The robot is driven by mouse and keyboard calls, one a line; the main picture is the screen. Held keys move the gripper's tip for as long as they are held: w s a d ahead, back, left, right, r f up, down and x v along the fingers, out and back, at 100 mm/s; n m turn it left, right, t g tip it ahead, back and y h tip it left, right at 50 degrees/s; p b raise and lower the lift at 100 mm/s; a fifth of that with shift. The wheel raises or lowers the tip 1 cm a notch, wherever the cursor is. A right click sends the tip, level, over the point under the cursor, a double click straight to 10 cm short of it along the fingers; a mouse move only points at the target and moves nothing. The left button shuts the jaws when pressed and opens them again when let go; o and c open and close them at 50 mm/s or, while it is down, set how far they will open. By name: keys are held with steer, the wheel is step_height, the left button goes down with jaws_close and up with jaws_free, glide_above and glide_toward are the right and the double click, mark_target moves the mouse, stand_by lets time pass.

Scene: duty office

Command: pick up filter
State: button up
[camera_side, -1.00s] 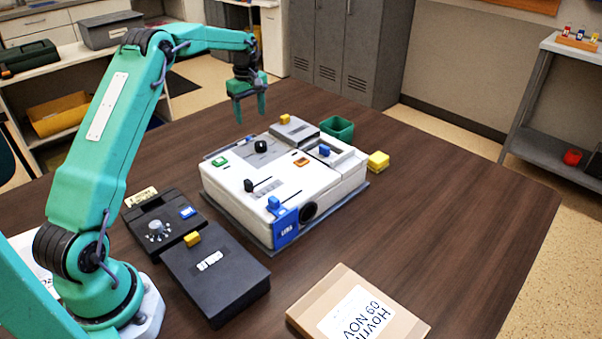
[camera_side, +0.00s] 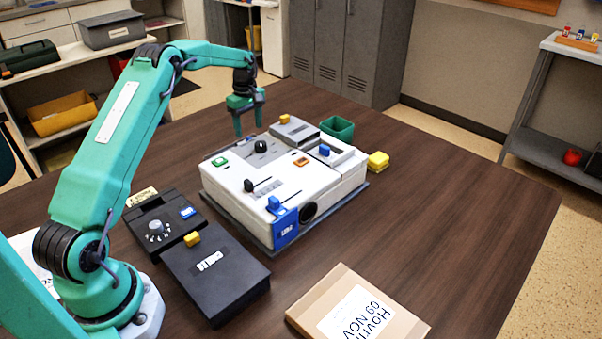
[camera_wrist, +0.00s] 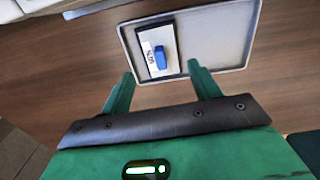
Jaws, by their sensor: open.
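The wrist view shows a flat dark piece with a white label and a blue grip (camera_wrist: 160,57), which may be the filter; I cannot be sure. It lies in the left part of a shallow grey tray (camera_wrist: 215,66), beyond my fingertips. My gripper (camera_wrist: 160,72) is open and empty, with the piece ahead of the gap between the fingers and apart from them. In the side view my gripper (camera_side: 249,128) hangs over the far side of a white machine (camera_side: 235,188). The machine hides most of what lies behind it there.
A green bin (camera_side: 338,129) and a yellow block (camera_side: 378,161) stand by the machine's right side. Two dark boxes stand in front left, one with a dial (camera_side: 156,228), one flat (camera_side: 215,280). A cardboard box (camera_side: 315,297) lies at the front. The table's right side is clear.

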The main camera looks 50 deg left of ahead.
steer(key=shift+f, duration=0.1)
steer(key=shift+s+d+f, duration=0.1)
steer(key=shift+f, duration=2.4)
steer(key=shift+c, duration=0.4)
steer(key=c, duration=0.7)
